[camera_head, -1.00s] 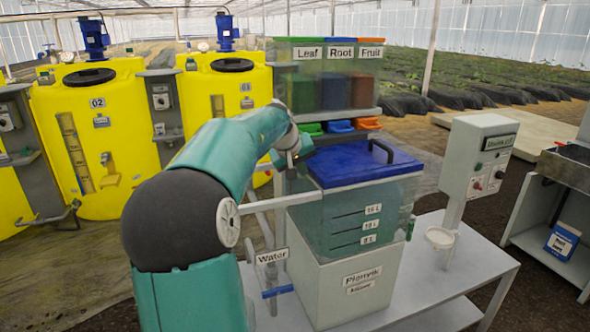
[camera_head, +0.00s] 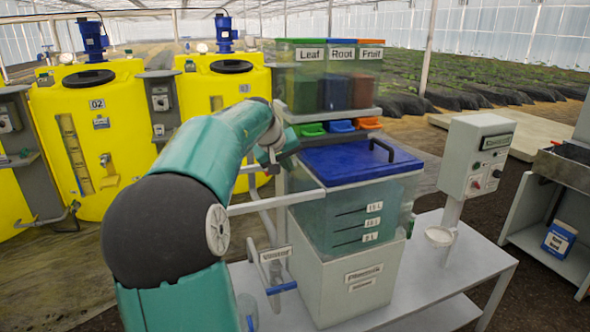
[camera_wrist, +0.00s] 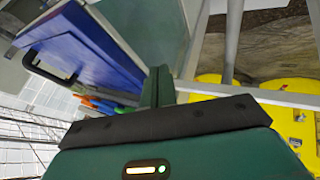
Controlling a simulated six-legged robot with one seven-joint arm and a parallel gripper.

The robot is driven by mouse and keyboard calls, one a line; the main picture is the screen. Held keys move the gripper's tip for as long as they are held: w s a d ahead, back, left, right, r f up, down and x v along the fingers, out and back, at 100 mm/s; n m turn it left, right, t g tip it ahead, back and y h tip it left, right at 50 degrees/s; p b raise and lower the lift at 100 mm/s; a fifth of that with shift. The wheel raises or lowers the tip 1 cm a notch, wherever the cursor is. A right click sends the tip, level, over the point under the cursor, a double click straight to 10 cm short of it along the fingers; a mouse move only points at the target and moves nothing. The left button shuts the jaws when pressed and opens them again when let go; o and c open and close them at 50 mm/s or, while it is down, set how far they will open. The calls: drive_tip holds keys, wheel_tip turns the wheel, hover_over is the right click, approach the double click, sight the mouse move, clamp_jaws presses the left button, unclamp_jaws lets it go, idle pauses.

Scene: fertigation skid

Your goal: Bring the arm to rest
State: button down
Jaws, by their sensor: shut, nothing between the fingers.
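My teal arm reaches up from the bottom left in the head view and bends over at the left of the mixing tank. My gripper (camera_head: 277,160) is at the arm's end, beside the tank's left side and below the bins; it is small there and partly hidden. In the wrist view my gripper (camera_wrist: 157,88) shows as dark green fingers close together, with nothing held between them. The clear mixing tank (camera_head: 345,222) has a blue lid (camera_head: 350,160) with a black handle, and the lid is closed. The lid also shows in the wrist view (camera_wrist: 85,45).
Leaf, Root and Fruit bins (camera_head: 330,75) stand above the tank's back. Yellow tanks (camera_head: 90,140) are at the left. A control box (camera_head: 478,157) stands on a post at the right. A water pipe with a blue-handled valve (camera_head: 281,288) is at the tank's front left.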

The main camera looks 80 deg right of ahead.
drive_tip(key=v, duration=0.7)
drive_tip(key=shift+r, duration=0.15)
